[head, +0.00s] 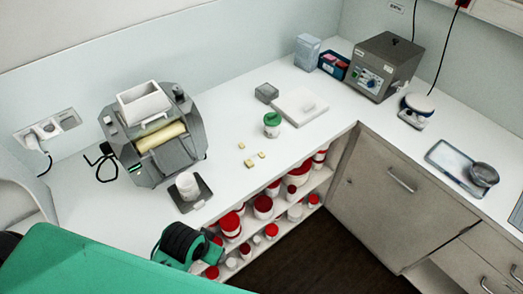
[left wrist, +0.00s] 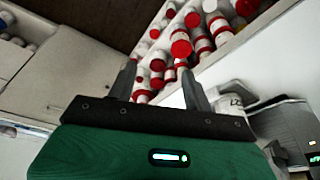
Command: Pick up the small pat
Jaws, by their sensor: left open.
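Three small pale-yellow pats lie close together on the white counter in the head view: a left one (head: 241,146), a front one (head: 249,163) and a right one (head: 262,155). They look close in size, and I cannot tell which is the smallest. My left gripper (left wrist: 157,66) is open and empty in the left wrist view, its fingers pointing toward the shelves of tubs. In the head view my left wrist is at the counter's front edge, lower left of the pats and apart from them. The pats do not show in the left wrist view. My right gripper is not in view.
A green-lidded tub (head: 272,125) stands just behind the pats. A roller mill (head: 165,150) and a scale with a white jar (head: 187,186) stand to the left. A white slab (head: 300,106) lies behind. Red-lidded tubs (head: 263,206) fill open shelves below the counter edge.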

